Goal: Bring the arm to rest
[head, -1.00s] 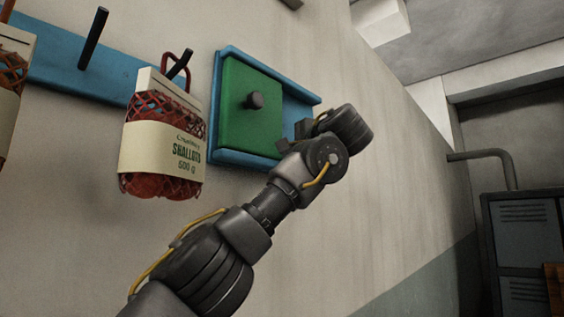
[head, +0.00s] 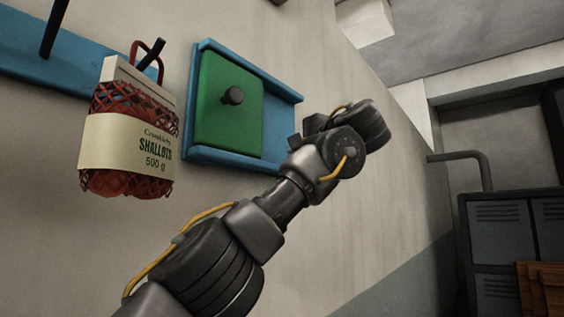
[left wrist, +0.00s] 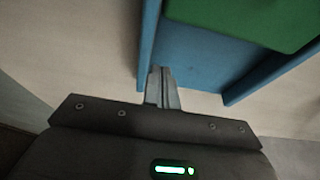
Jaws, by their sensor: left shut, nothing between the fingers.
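My left arm (head: 275,205) reaches up from the lower left of the head view, in front of the wall. Its wrist is at the right of a blue frame with a green sliding panel. The left gripper (left wrist: 163,72) shows in the left wrist view with its fingers together and nothing between them. In that view the fingertips overlap the lower part of the blue frame (left wrist: 147,45); whether they touch it I cannot tell. In the head view the fingers are mostly hidden by the wrist. My right gripper is not in view.
The green panel (head: 225,115) with a dark knob (head: 232,95) sits at the frame's left. A net sack of shallots (head: 125,140) hangs from a peg on a blue rail (head: 25,62). Grey lockers (head: 498,235) stand at the right. The wall right of the arm is bare.

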